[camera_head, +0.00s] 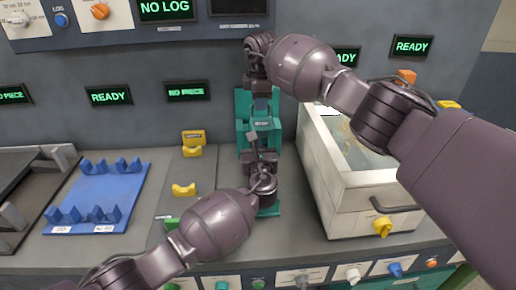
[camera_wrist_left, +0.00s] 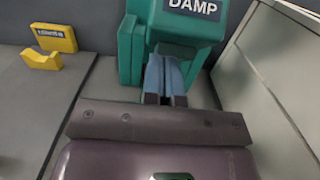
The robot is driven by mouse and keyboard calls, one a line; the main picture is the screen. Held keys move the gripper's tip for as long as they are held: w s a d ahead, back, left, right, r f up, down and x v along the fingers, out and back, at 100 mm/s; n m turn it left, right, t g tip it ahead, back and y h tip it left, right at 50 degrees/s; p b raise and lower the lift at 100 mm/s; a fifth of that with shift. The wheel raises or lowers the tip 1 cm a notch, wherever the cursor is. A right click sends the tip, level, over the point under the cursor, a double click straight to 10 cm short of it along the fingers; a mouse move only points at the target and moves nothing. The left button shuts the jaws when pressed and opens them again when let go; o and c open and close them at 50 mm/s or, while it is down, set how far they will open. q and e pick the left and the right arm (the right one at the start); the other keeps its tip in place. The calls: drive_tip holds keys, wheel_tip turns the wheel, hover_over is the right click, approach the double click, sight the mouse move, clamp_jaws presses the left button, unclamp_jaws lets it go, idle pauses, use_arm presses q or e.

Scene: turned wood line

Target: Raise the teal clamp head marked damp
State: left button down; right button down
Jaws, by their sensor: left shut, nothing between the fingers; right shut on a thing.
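The teal clamp head (camera_head: 262,126) is on a teal stand at the middle of the bench. Its DAMP label reads clearly in the left wrist view, on the clamp head's face (camera_wrist_left: 193,22). My right gripper (camera_head: 261,104) points down from above and is shut at the top of the head; the exact grip is too small to see. My left gripper (camera_head: 252,139) is shut and empty, just below the head's front. Its fingertips (camera_wrist_left: 165,62) are together under the label in the left wrist view; I cannot tell whether they touch the head.
A white-walled tank of liquid (camera_head: 358,190) stands close on the right, under my right arm. Yellow rests (camera_head: 184,190) and a blue cradle plate (camera_head: 98,197) lie to the left. Control panels with knobs run along the back wall and front edge.

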use_arm(q)
drive_tip(key=shift+f, duration=0.1)
use_arm(e)
drive_tip(key=shift+a+f, duration=0.15)
drive_tip(key=shift+f, duration=0.2)
